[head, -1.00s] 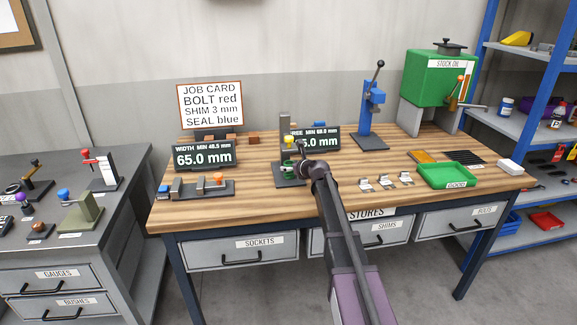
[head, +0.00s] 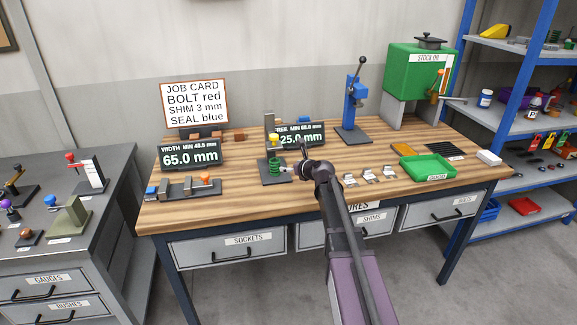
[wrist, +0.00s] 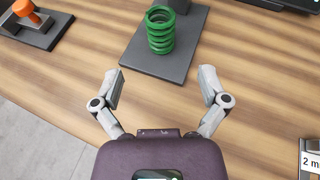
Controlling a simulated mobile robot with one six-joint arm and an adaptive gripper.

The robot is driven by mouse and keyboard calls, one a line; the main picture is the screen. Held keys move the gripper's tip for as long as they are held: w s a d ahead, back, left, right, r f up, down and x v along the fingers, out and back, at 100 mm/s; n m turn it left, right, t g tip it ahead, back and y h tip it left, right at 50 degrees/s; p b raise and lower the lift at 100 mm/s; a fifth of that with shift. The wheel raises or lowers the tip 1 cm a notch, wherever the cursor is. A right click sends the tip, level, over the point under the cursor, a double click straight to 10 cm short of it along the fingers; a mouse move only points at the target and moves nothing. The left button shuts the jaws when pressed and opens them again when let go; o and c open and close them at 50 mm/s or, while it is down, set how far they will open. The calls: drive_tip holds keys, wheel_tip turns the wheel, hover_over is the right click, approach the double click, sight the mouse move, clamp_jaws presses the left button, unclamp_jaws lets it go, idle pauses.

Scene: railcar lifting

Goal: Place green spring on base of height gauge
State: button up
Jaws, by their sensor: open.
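The green spring (head: 274,168) stands upright on the dark base (head: 264,181) of the height gauge, below its yellow knob (head: 273,138). In the wrist view the spring (wrist: 160,32) rests on the flat grey base (wrist: 176,66), inside its edges. My gripper (wrist: 161,77) is open and empty, its fingers spread wide and apart from the spring, on the near side of it. In the head view my wrist covers some of the bench just right of the gauge.
The width gauge (head: 190,187) with an orange knob stands to the left, and its display (head: 190,155) reads 65.0 mm. The other display (head: 300,137) reads 25.0 mm, partly hidden. Labelled shims (head: 368,175) and a green tray (head: 428,167) lie to the right.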

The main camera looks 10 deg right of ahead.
idle(0.6)
drive_tip(key=s+a+f+n+g, duration=0.1)
drive_tip(key=s+n, duration=0.1)
drive_tip(key=s+a+f+n+g, duration=0.1)
drive_tip(key=s+n, duration=0.1)
drive_tip(key=n, duration=0.1)
drive_tip(key=s+a+f+n+g, duration=0.1)
drive_tip(key=s+a+n, duration=0.1)
drive_tip(key=s, duration=0.1)
drive_tip(key=shift+f+n, duration=0.25)
drive_tip(key=shift+n, duration=0.05)
drive_tip(key=s+f+n+g+h, duration=0.1)
drive_tip(key=s+f+n+g, duration=0.1)
drive_tip(key=s+n, duration=0.6)
drive_tip(key=s+f+n+g+h, duration=0.2)
drive_tip(key=s+f+n+g, duration=0.1)
drive_tip(key=s+n, duration=0.5)
drive_tip(key=s+f+n+g+h, duration=0.2)
drive_tip(key=s+n, duration=0.6)
drive_tip(key=s, duration=0.4)
drive_tip(key=f+g, duration=0.1)
drive_tip(key=g, duration=0.1)
drive_tip(key=shift+a+g, duration=0.3)
drive_tip(key=shift+a, duration=0.05)
